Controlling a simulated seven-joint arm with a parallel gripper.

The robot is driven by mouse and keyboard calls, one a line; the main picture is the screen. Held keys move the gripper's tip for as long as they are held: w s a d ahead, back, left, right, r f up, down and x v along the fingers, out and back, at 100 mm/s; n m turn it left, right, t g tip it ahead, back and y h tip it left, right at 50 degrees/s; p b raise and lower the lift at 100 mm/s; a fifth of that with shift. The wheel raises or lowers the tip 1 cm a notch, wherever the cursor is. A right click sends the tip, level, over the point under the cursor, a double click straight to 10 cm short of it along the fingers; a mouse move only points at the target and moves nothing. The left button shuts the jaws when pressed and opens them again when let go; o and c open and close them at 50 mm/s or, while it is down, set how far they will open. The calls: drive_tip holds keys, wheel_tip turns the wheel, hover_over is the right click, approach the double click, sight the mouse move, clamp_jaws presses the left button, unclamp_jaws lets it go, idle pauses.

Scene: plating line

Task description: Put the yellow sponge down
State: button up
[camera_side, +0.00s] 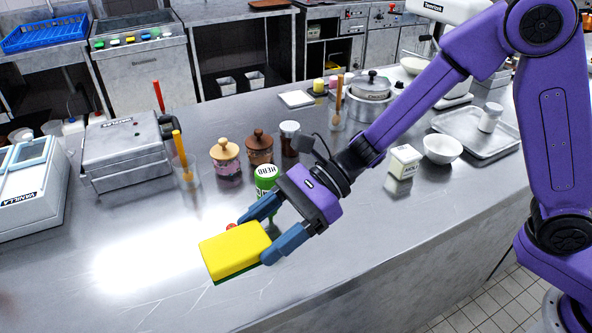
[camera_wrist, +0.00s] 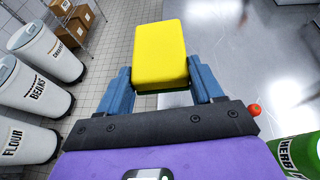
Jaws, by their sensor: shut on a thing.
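The yellow sponge (camera_side: 233,250) has a green underside layer and is between the blue fingers of my gripper (camera_side: 267,231) in the side view. My gripper is shut on it and holds it near the front part of the steel counter (camera_side: 130,235). I cannot tell for sure how high it is above the surface. In the wrist view the sponge (camera_wrist: 161,52) sits between both fingertips, its yellow face toward the camera.
A green herb shaker (camera_side: 266,178) stands close behind my gripper, with a small red thing (camera_side: 231,227) near the sponge. Jars (camera_side: 226,160) stand behind. A milk carton (camera_side: 404,161) and white bowl (camera_side: 442,149) are at right. The counter's left front is clear.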

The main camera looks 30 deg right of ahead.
drive_tip(key=w+d+r+m+t, duration=0.3)
drive_tip(key=w+d+m+t, duration=0.25)
drive_tip(key=w+d, duration=0.95)
drive_tip(key=w+d+m+t+h, duration=0.2)
drive_tip(key=w+d+t, duration=0.1)
drive_tip(key=d, duration=0.7)
drive_tip(key=w+d+m+t+h, duration=0.1)
drive_tip(key=w+d+m+t, duration=0.15)
drive_tip(key=d, duration=0.75)
hover_over(335, 147)
wheel_tip(335, 147, down, 15)
drive_tip(key=shift+r, duration=0.15)
drive_tip(key=shift+w+f, duration=0.1)
drive_tip(key=shift+f, duration=1.45)
drive_tip(key=shift+f, duration=0.15)
